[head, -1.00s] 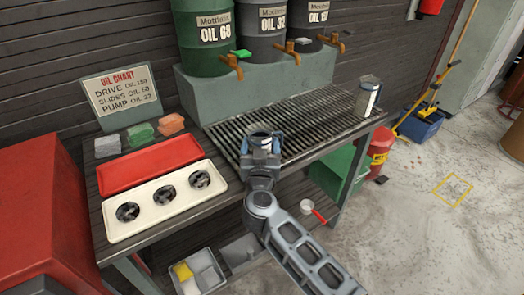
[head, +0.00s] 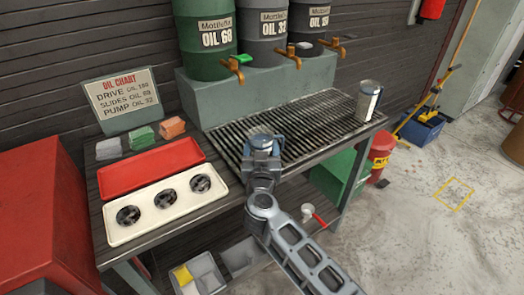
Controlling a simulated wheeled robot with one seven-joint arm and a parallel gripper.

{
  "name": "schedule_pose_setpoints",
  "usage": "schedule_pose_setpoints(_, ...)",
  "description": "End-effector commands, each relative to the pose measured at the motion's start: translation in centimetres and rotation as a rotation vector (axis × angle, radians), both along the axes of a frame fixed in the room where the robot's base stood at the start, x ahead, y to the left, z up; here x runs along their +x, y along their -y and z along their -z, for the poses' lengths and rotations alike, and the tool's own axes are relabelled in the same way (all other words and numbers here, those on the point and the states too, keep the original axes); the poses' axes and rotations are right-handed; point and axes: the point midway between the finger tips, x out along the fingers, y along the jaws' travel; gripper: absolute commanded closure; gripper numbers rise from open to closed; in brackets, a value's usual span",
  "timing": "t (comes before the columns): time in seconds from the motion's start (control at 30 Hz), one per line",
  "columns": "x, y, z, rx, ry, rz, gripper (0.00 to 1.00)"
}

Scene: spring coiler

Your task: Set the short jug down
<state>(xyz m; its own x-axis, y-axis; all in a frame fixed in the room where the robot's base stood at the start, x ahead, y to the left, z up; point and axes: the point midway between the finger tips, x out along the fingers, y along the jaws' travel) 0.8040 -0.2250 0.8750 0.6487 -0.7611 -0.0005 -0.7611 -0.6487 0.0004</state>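The short jug (head: 261,130) is a small metal-grey vessel at the left part of the slatted drip grate (head: 312,130). My gripper (head: 262,142) appears closed around it from the near side and hides most of its body. Only its upper part and rim show, so I cannot tell whether its base touches the grate. A taller metal jug with a pale label (head: 368,100) stands upright near the right end of the grate, apart from my gripper.
Oil drums with orange taps (head: 233,63) stand behind the grate. A red tray (head: 150,167) and a cream tray with three round dark openings (head: 165,205) lie to the left. The middle of the grate is clear. A red bin (head: 381,148) stands beyond the bench's right end.

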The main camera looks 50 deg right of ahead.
Motion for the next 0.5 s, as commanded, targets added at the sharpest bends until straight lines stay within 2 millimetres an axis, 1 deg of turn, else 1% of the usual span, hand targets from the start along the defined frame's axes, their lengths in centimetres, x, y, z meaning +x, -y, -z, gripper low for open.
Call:
schedule_pose_setpoints(0.17,0.0,0.0,-2.9,0.000,0.004,0.000,0.74)
schedule_pose_setpoints(0.23,0.0,0.0,-4.6,0.000,0.006,0.001,0.74)
schedule_pose_setpoints(0.37,-1.6,2.7,-6.1,0.000,0.001,0.006,0.74)
schedule_pose_setpoints(0.5,-3.1,5.4,-8.1,0.000,0.001,0.005,0.74)
